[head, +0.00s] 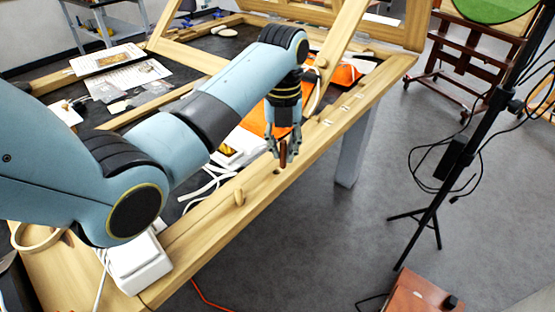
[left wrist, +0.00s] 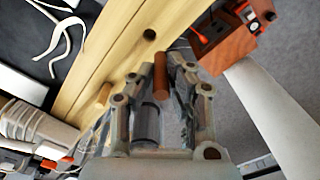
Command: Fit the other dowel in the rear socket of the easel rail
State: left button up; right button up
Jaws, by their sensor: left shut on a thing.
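My left gripper (head: 284,146) is shut on a brown dowel (head: 283,154), which points down over the pale wooden easel rail (head: 205,222). A dark round socket (head: 277,171) in the rail lies just below the dowel's tip, and the dowel looks apart from it. In the left wrist view the dowel (left wrist: 161,78) sits between the fingers and the socket (left wrist: 149,34) is open and empty, beyond its tip. A pale wooden peg (head: 239,197) stands up from the rail nearer to me, and it also shows in the wrist view (left wrist: 104,95). My right gripper is not in view.
A white box (head: 138,265) stands at the rail's near end, with white cables beside the rail. Small white labels (head: 328,122) are on the rail farther back.

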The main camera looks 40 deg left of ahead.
pick_arm(q)
jog(key=shift+w+a+f, duration=0.2)
jog(key=shift+a+f, duration=0.75)
jog(key=shift+a, duration=0.1)
jog(key=shift+f, duration=1.7)
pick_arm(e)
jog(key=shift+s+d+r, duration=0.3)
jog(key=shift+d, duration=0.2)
pick_arm(q)
jog(key=shift+f, duration=0.1)
jog(key=o, duration=0.7)
jog(key=shift+o, duration=0.2)
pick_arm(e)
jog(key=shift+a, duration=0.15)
